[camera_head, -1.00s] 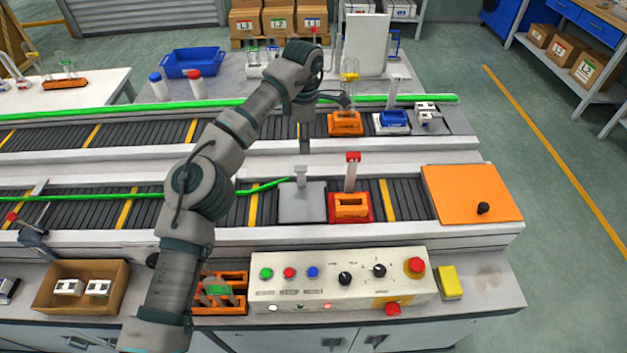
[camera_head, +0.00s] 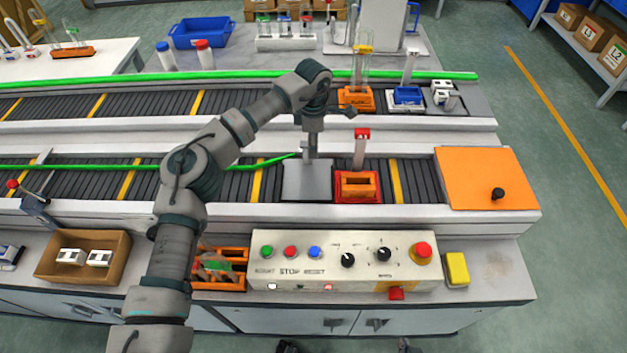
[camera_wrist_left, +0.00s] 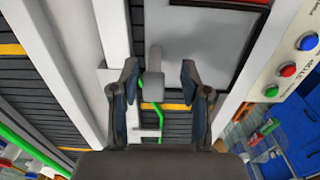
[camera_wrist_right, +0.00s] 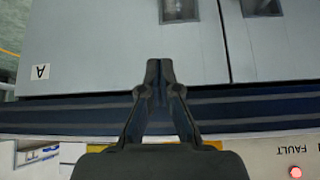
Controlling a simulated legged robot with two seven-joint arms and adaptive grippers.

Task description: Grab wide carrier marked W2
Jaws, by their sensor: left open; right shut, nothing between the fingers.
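An orange carrier (camera_head: 357,186) sits on a red base on the front conveyor, with an upright red-topped tag behind it. Another orange carrier (camera_head: 356,99) holding clear tubes stands on the back conveyor. More orange carriers (camera_head: 222,284) lie left of the control panel. I cannot read W2 on any of them. My left gripper (camera_head: 311,146) points down by the post of the grey plate (camera_head: 306,186). In the left wrist view (camera_wrist_left: 158,80) it is open and empty, the post showing between its fingers. My right gripper (camera_wrist_right: 160,72) is shut and empty before the cabinet front.
The control panel (camera_head: 342,262) stands in front of the conveyor, with a yellow block (camera_head: 457,269) at its right. A blue carrier (camera_head: 407,95) is on the back conveyor. An orange plate with a knob (camera_head: 487,178) covers the front conveyor's right end. A cardboard box (camera_head: 83,272) holds white parts.

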